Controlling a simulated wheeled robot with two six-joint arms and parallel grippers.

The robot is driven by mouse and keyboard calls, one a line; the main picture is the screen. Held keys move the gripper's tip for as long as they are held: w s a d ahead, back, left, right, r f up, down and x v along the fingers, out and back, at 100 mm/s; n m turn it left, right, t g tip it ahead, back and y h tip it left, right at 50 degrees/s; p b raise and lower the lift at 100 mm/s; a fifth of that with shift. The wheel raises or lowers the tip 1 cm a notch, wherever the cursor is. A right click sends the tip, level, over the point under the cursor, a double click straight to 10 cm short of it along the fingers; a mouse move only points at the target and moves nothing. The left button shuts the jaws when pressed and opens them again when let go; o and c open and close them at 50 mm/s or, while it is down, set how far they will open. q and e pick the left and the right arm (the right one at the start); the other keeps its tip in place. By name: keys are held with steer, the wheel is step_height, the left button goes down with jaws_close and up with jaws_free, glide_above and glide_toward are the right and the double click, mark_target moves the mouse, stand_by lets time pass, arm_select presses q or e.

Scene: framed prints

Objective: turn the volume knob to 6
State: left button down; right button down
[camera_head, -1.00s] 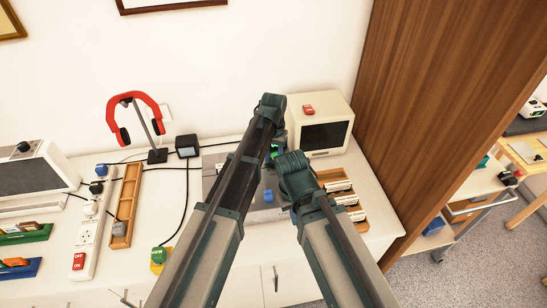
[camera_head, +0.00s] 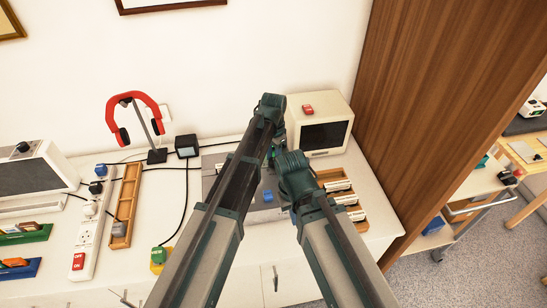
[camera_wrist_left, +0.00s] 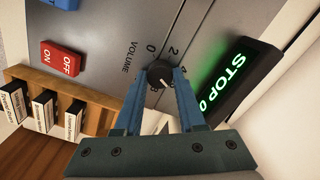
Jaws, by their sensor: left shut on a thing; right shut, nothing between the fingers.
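The volume knob (camera_wrist_left: 160,74) is a small dark dial on a grey panel, beside the word VOLUME. My left gripper (camera_wrist_left: 162,80) is shut on it in the left wrist view, one blue finger at each side. The knob's pale mark points down and to the right. The 0 and 2 show above it; lower scale figures are partly covered by the fingers. A green-lit display (camera_wrist_left: 230,80) reads STOP and 0. In the head view the arms hide the knob. My right arm (camera_head: 292,165) reaches over the panel; its gripper is shut and empty, its fingertips unclear.
A red ON/OFF switch (camera_wrist_left: 61,60) and a wooden rack of cassettes (camera_head: 322,178) are beside the knob. A cream monitor (camera_head: 318,122) stands behind. Red headphones (camera_head: 137,98) on a stand and a power strip (camera_head: 85,240) are left. A wooden partition (camera_head: 440,90) bounds the right.

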mark_target(273, 160)
stand_by(0.4)
arm_select(q)
steer(key=c, duration=0.5)
jaws_free()
steer(key=shift+r, duration=0.15)
step_height(273, 160, up, 14)
steer(key=p, duration=1.4)
steer(key=shift+f, duration=0.2)
